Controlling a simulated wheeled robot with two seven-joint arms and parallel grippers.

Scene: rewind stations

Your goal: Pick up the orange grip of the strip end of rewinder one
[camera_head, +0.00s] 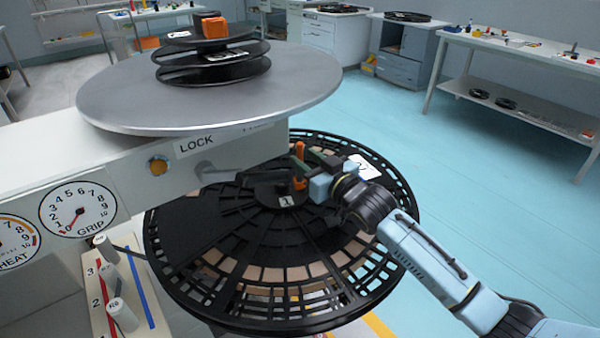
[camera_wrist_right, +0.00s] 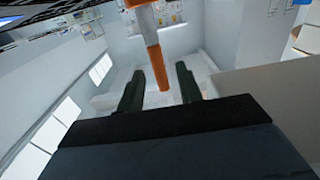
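The orange grip (camera_head: 300,182) stands above the hub of the large black reel (camera_head: 190,255), close beside the fingers of my right gripper (camera_head: 308,160). In the right wrist view the orange grip (camera_wrist_right: 156,66) is a thin upright rod with a pale band above it. Its lower end shows between the two dark green fingers of my right gripper (camera_wrist_right: 159,85), with a gap on each side. The right gripper is open and holds nothing. How deep the grip sits between the fingers is hard to tell. My left gripper is not in view.
A round grey metal plate (camera_head: 110,95) overhangs the reel, with smaller black reels (camera_head: 250,68) on it. The machine body (camera_head: 120,185) carries a LOCK label (camera_head: 195,144) and a GRIP dial (camera_head: 78,210). Labelled white cylinders (camera_head: 122,315) stand at lower left. Blue floor (camera_head: 480,220) is clear at right.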

